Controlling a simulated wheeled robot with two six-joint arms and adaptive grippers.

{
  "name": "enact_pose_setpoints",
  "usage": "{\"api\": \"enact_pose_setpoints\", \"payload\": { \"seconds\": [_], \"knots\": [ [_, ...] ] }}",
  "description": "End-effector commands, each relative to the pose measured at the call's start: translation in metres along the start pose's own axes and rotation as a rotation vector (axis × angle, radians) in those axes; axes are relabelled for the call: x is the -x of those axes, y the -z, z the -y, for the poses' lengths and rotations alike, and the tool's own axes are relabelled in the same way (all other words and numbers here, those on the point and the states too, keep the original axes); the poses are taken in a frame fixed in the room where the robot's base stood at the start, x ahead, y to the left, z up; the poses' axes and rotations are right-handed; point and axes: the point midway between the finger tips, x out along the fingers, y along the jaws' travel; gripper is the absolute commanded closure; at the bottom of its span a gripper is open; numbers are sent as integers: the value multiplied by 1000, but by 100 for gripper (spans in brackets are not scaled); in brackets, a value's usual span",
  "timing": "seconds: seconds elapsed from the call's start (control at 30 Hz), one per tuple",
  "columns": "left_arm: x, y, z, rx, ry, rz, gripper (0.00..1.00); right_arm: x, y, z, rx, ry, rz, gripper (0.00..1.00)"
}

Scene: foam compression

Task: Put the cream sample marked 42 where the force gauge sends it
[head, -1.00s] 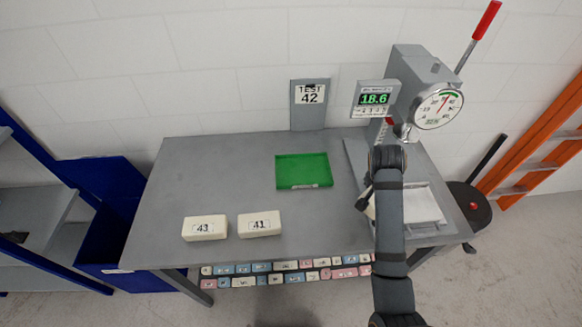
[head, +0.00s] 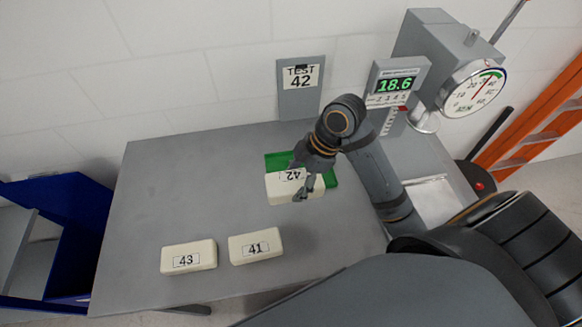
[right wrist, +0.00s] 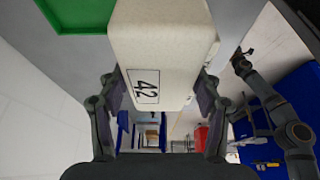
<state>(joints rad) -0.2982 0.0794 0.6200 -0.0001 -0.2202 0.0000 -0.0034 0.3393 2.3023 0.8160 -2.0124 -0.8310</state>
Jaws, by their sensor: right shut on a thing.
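My right gripper (head: 312,182) is shut on the cream sample marked 42 (head: 284,190), gripping it by its sides. In the head view the block overlaps the front of the green tray (head: 333,178); in the right wrist view it is between the fingers (right wrist: 160,50), with the tray (right wrist: 75,15) off to the upper left. The block appears held above the table. The force gauge display (head: 396,85) reads 18.6 in green. The dial (head: 472,92) has a green arc near its top. My left gripper (right wrist: 240,62) seems to show small in the right wrist view; its jaws are unclear.
Cream blocks 43 (head: 188,262) and 41 (head: 256,250) lie at the table's front. A sign reading TEST 42 (head: 299,100) stands at the back. A blue bin (head: 75,240) stands left of the table (head: 180,190). The table's left side is clear.

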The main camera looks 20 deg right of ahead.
Motion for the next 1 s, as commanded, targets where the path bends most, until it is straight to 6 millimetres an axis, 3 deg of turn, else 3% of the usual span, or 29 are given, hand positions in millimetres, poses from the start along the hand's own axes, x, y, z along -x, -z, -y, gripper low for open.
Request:
{"api": "enact_pose_setpoints", "payload": {
  "seconds": [0.1, 0.23, 0.4, 0.6, 0.9, 1.0],
  "knots": [
    [-11, -3, -1, 0, 0, 3, 58, -8, -5, -13, -3, -2, 0, 55],
    [-30, -9, -3, 0, 0, 7, 58, -23, -15, -46, -6, -3, -1, 55],
    [-13, -6, -2, 0, -1, 7, 58, -29, -22, -90, -9, 1, -2, 55],
    [-5, 1, -1, 0, 0, -3, 58, -66, -41, -122, -9, 1, -2, 55],
    [-4, -1, -1, 0, 0, 0, 58, -82, -50, -136, -6, -3, -1, 55],
    [7, 0, 0, 0, 0, 1, 58, -92, -54, -139, -10, 3, -1, 55]
  ]
}}
